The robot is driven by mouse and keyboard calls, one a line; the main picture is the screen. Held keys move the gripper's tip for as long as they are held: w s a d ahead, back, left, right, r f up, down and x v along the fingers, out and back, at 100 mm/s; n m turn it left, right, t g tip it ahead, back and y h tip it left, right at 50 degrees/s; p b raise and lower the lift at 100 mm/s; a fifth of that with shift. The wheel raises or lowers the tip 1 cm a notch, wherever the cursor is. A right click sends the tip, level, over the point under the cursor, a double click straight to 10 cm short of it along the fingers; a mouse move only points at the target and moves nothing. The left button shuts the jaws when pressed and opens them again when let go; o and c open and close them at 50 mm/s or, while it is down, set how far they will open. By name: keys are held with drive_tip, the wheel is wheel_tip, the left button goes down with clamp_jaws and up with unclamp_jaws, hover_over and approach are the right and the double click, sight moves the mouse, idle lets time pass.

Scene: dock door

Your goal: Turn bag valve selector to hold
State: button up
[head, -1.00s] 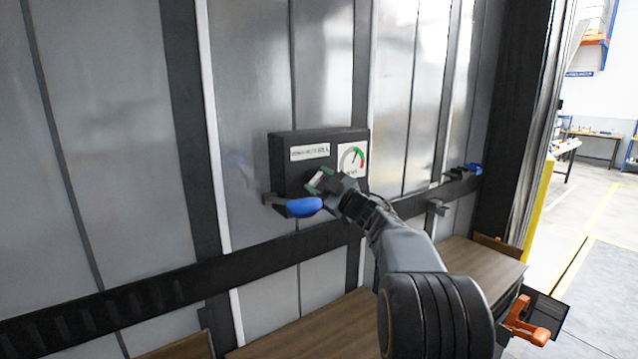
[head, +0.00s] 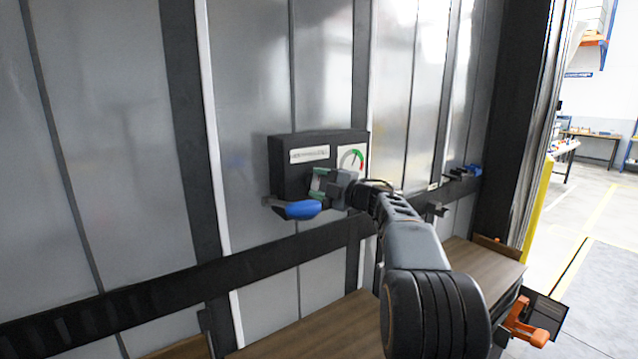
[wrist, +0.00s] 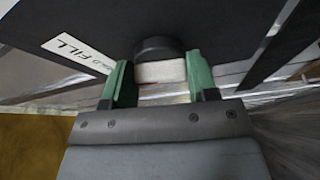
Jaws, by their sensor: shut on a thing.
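The valve box (head: 290,172) is a dark box on the grey metal wall, with a white label strip and a dial gauge (head: 352,159) on its face. My gripper (head: 318,183) is at the lower front of the box. In the wrist view, the selector knob (wrist: 158,50) is dark and round with a pale bar, and my green-tipped gripper (wrist: 158,82) is shut with a finger on each side of that bar. A label reading FILL, with another word partly hidden, (wrist: 75,52) lies left of the knob. In the head view my gripper hides the knob.
A blue handle (head: 298,210) juts out just below the box, close under my gripper. A dark rail (head: 150,298) crosses the wall below. Wooden boards (head: 310,325) lie lower down. An orange handle (head: 528,332) is at the lower right.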

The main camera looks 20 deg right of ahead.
drive_tip(key=shift+n+g, duration=0.5)
drive_tip(key=shift+n, duration=0.5)
drive_tip(key=o, duration=0.9)
drive_tip(key=b+v, duration=0.2)
drive_tip(key=v, duration=1.1)
drive_tip(key=shift+s+d+r, duration=0.1)
drive_tip(key=shift+s+r, duration=0.1)
drive_tip(key=shift+s, duration=0.2)
drive_tip(key=shift+h, duration=0.3)
